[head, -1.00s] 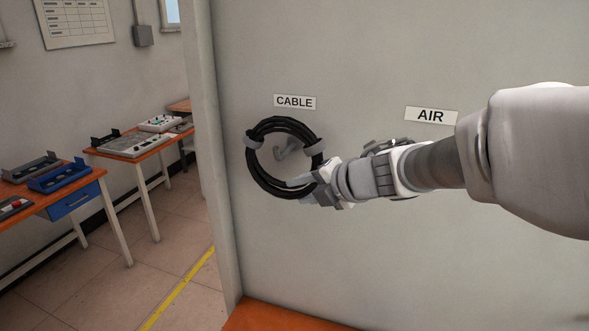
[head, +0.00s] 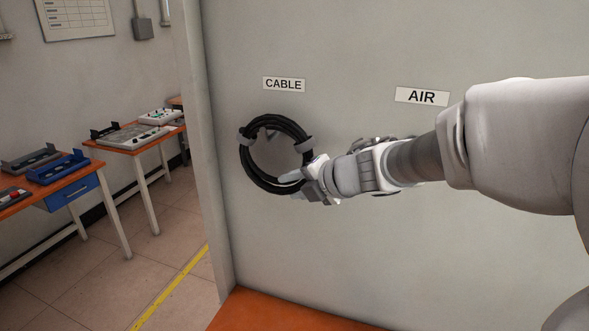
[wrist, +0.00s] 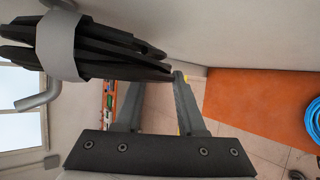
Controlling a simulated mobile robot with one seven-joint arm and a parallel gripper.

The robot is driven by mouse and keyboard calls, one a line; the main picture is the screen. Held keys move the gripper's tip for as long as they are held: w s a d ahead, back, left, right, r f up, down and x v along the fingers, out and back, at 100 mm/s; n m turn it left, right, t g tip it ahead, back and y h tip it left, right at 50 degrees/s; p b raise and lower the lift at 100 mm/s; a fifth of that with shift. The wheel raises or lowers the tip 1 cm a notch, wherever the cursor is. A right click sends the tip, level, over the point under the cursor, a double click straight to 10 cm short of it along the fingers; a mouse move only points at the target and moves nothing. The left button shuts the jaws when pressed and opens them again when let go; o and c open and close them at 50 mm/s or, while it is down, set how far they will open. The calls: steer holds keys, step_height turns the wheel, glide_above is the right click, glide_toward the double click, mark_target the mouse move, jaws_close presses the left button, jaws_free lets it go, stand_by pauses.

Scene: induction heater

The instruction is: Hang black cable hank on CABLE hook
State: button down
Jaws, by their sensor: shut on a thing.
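The black cable hank (head: 247,165) is a coiled ring with grey ties, held upright against the grey panel below the CABLE label (head: 284,84). My gripper (head: 292,182) is shut on its lower right part. The grey CABLE hook (head: 269,133) shows inside the ring, close under its top edge. In the wrist view the hank (wrist: 110,50) lies across the fingertips (wrist: 160,78), and the bent hook end (wrist: 38,99) sticks out beside a grey tie. The hook seems to pass through the ring; whether the hank's weight rests on it I cannot tell.
The AIR label (head: 422,96) is on the panel to the right, with my arm below it. An orange surface (head: 280,312) lies under the panel. A blue coil (wrist: 313,122) shows in the wrist view. Workbenches (head: 75,190) stand at the left.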

stand_by(0.4)
steer(key=shift+c, duration=2.1)
jaws_free()
steer(key=shift+f, duration=0.1)
